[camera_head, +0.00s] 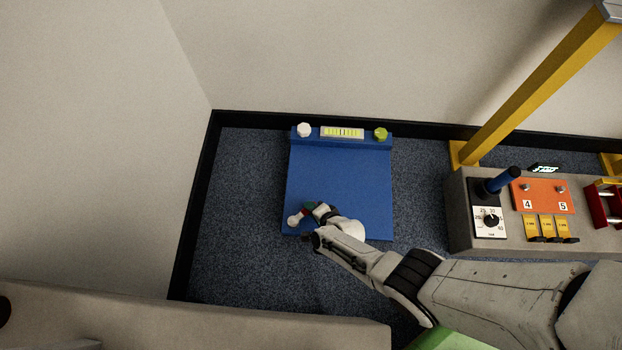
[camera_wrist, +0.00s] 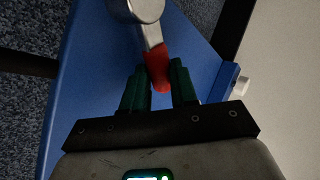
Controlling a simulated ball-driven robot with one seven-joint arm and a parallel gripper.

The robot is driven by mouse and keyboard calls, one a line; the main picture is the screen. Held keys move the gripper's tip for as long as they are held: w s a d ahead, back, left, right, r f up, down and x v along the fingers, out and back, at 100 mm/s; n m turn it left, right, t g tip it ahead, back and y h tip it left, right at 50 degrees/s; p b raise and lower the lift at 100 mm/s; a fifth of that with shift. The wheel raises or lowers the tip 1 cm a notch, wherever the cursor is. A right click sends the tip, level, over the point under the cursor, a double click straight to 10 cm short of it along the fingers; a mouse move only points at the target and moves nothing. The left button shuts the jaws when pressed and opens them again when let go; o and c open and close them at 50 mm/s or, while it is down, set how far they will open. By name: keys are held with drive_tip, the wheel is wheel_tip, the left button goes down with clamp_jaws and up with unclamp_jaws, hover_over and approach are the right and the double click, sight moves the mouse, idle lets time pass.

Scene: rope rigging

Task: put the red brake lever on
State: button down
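The red brake lever (camera_wrist: 158,68) shows in the wrist view as a short red handle on a pale metal round hub (camera_wrist: 146,10). In the head view the pale hub (camera_head: 294,221) sits at the front left of the blue panel (camera_head: 340,180), with a bit of red beside it. My gripper (camera_wrist: 160,78) has green fingers on both sides of the red handle. The handle fills the narrow gap between them, so the gripper looks shut on it. In the head view my gripper (camera_head: 313,211) and wrist hide most of the lever.
The panel's back rail has a white knob (camera_head: 304,130), a yellow-green label (camera_head: 342,132) and a green knob (camera_head: 380,134). To the right stands a grey control box (camera_head: 470,238) with a blue lever (camera_head: 503,180), near a yellow post (camera_head: 535,85). Walls close off the back and left.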

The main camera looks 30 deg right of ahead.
drive_tip(key=shift+s+a+r+m+h+p, duration=0.15)
drive_tip(key=shift+s+m+h+p, duration=0.25)
drive_tip(key=shift+s+m+h, duration=0.2)
drive_tip(key=shift+s+a+m+h, duration=0.2)
drive_tip(key=shift+s+m+h, duration=0.3)
drive_tip(key=shift+m+h, duration=0.3)
drive_tip(key=shift+s+a+m+h, duration=0.15)
drive_tip(key=shift+s+m+h, duration=0.4)
drive_tip(key=shift+m, duration=0.35)
drive_tip(key=c, duration=1.2)
unclamp_jaws()
drive_tip(key=p+v, duration=0.6)
drive_tip(key=shift+r, duration=0.25)
drive_tip(key=shift+s+a+r+p, duration=0.2)
drive_tip(key=shift+s+r+p, duration=0.1)
drive_tip(key=shift+s+p, duration=0.15)
